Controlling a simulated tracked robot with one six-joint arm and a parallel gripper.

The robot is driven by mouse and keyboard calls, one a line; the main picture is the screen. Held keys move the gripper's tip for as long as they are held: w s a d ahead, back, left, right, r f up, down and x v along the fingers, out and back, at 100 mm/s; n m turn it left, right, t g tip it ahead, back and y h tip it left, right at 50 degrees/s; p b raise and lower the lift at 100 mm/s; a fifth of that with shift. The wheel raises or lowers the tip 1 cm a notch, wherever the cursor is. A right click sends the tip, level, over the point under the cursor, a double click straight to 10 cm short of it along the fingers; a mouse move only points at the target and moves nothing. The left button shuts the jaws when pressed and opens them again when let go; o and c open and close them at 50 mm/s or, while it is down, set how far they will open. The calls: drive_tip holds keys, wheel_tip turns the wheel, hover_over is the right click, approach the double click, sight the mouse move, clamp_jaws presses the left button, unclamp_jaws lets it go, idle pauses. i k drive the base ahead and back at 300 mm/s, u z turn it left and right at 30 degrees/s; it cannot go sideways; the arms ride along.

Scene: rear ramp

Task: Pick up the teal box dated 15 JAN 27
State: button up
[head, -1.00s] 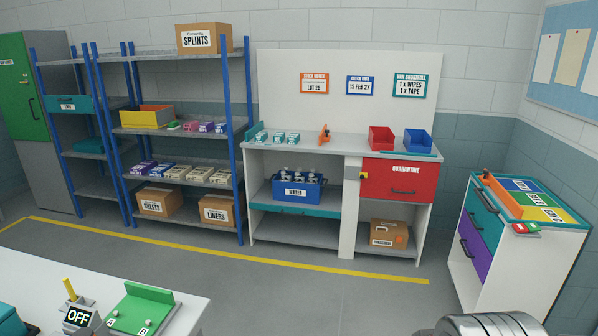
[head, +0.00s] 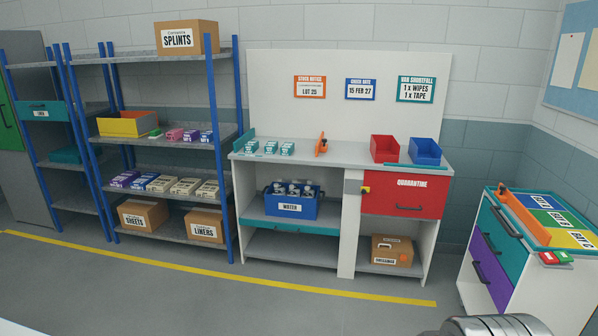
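Several small teal-and-white boxes (head: 270,148) stand in a row at the left end of the white bench's top (head: 345,151). Their printed dates are too small to read, so I cannot tell which one is dated 15 JAN 27. A teal upright piece (head: 245,140) stands at the bench's left edge beside them. My gripper is not seen in the head view; only a grey rounded part shows at the bottom right edge.
An orange divider (head: 321,145), a red bin (head: 384,149) and a blue bin (head: 424,151) stand on the bench. Blue-framed shelves (head: 165,143) stand left, a drawer cabinet (head: 497,250) right. Grey floor (head: 200,290) before the bench is clear, crossed by a yellow line.

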sight(252, 147)
drive_tip(key=u, duration=0.1)
drive_tip(key=i, duration=2.15)
drive_tip(key=u, duration=0.35)
drive_tip(key=i, duration=1.3)
drive_tip(key=u, duration=0.25)
